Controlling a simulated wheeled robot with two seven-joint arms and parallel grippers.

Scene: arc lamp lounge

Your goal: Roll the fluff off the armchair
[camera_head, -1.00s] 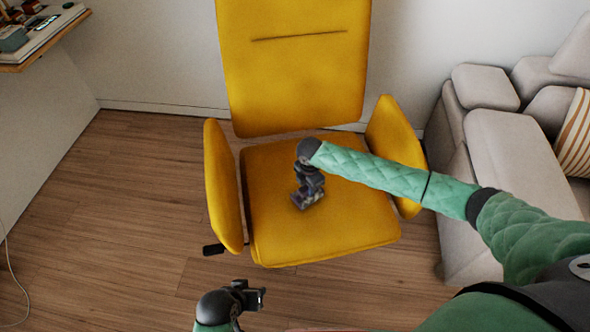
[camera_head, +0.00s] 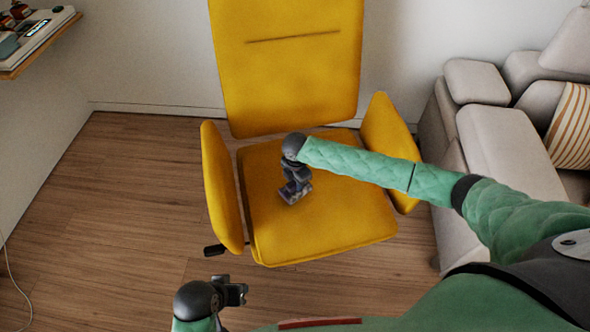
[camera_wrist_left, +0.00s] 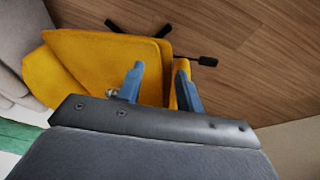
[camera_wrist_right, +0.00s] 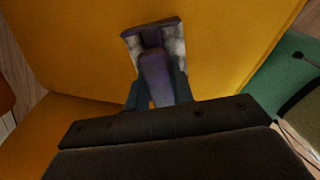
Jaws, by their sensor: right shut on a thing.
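The yellow armchair (camera_head: 340,225) faces me, with its seat, two side arms and backrest in view. My right gripper (camera_head: 293,186) is over the left-middle of the seat, shut on a lint roller. In the right wrist view the lint roller's purple handle (camera_wrist_right: 156,78) stands between the fingers. Its head, with whitish-grey patches, lies against or just above the yellow cushion; I cannot tell which. I cannot make out separate fluff on the seat. My left gripper (camera_head: 238,293) is in front of the chair. In the left wrist view its blue fingers (camera_wrist_left: 158,88) are apart and empty.
A grey sofa (camera_head: 510,150) with a striped cushion (camera_head: 572,130) stands close on the right. A wooden shelf (camera_head: 45,50) with small items is at the upper left. The wooden floor (camera_head: 120,210) left of the chair is clear, apart from a thin cable at the far left.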

